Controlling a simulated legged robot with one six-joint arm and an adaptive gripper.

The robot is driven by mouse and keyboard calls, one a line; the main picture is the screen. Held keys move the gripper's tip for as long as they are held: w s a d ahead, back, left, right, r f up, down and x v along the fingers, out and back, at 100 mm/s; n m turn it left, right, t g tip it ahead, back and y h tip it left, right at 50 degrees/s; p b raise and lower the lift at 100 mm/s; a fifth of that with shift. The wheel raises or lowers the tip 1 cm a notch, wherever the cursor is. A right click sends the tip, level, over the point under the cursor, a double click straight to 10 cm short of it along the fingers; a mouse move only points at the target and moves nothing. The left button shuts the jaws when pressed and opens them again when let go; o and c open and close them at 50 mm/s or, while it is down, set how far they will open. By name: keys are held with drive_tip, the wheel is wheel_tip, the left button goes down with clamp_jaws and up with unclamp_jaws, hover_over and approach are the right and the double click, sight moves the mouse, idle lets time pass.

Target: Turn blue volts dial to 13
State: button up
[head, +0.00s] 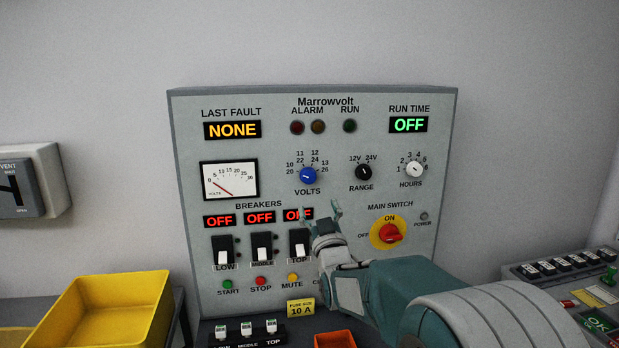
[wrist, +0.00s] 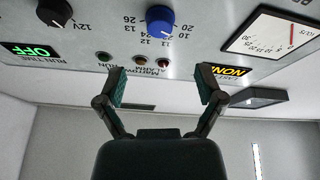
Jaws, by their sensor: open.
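The blue volts dial (head: 308,175) is a round knob on the grey panel, ringed by marks from 10/20 to 13/26. In the wrist view, which is upside down, the dial (wrist: 160,19) is at the top middle. My gripper (head: 321,212) is open and empty, below and slightly right of the dial in the head view. In the wrist view my gripper (wrist: 161,84) has its fingers spread, apart from the dial.
The black range knob (head: 364,172) and white hours knob (head: 414,169) sit right of the dial. The volts meter (head: 229,181) is to its left. Breaker switches (head: 262,247) and the red main switch (head: 390,233) are below. A yellow bin (head: 112,312) stands at the lower left.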

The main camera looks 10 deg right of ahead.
sight(309, 179)
drive_tip(key=x, duration=1)
drive_tip(key=shift+a, duration=0.1)
drive_tip(key=c, duration=1.1)
